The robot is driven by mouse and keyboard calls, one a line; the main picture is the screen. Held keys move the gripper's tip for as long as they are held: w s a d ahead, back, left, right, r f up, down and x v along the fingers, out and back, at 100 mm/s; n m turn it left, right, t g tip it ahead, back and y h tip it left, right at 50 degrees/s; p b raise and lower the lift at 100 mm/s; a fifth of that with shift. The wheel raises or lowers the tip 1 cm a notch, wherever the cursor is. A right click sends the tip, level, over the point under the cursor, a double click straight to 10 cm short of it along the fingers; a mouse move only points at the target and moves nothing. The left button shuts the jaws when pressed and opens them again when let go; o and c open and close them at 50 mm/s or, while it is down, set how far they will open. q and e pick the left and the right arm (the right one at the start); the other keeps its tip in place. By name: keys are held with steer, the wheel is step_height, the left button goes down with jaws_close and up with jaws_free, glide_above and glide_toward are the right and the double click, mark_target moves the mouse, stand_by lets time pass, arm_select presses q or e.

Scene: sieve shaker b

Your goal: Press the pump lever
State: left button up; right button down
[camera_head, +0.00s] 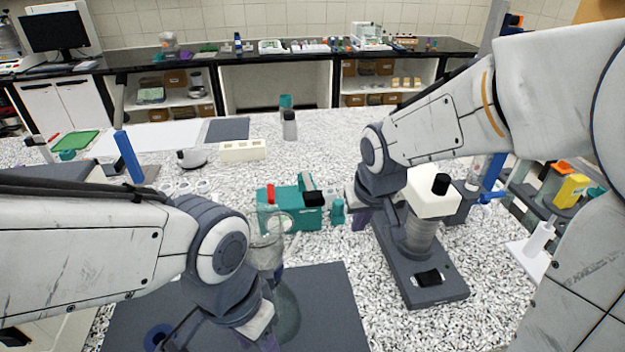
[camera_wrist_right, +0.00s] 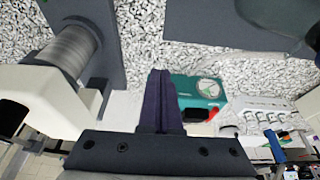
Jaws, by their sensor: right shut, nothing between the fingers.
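The teal pump (camera_head: 292,212) stands on the speckled bench at the centre of the head view. A red part (camera_head: 270,193) rises at its left end and a black part (camera_head: 313,198) is at its right end; I cannot tell which is the lever. The right wrist view shows the pump (camera_wrist_right: 180,90) with a round gauge and a red piece (camera_wrist_right: 214,113). My right gripper (camera_head: 360,218) is right of the pump, apart from it; its purple fingers (camera_wrist_right: 161,85) are shut and empty. My left gripper (camera_head: 258,325) is low over the dark mat, its fingers mostly hidden.
A sieve shaker (camera_head: 425,285) with a dark base and cream head stands right of my right gripper. A clear glass vessel (camera_head: 265,250) is in front of the pump, near my left wrist. A cream block (camera_head: 243,150) and a grey bottle (camera_head: 290,125) stand behind. A dark mat (camera_head: 330,300) lies in front.

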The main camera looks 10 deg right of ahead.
steer(key=w+a+r+t, duration=0.1)
steer(key=w+a+r, duration=0.1)
steer(key=r, duration=0.5)
steer(key=w+a+r+t, duration=0.1)
steer(key=w+a+r, duration=0.2)
steer(key=a+r, duration=0.2)
step_height(320, 180, up, 3)
steer(key=shift+f, duration=0.1)
steer(key=shift+w+a, duration=0.1)
steer(key=shift+w, duration=0.05)
steer(key=p, duration=0.2)
glide_above(314, 192)
steer(key=s, duration=0.1)
step_height(314, 192, down, 9)
steer(key=shift+s+r, duration=0.1)
steer(key=shift+r, duration=0.1)
steer(key=shift+s+f, duration=0.25)
steer(key=shift+f, duration=0.75)
steer(key=shift+s+f, duration=0.2)
steer(key=shift+f, duration=0.75)
steer(key=shift+b, duration=0.3)
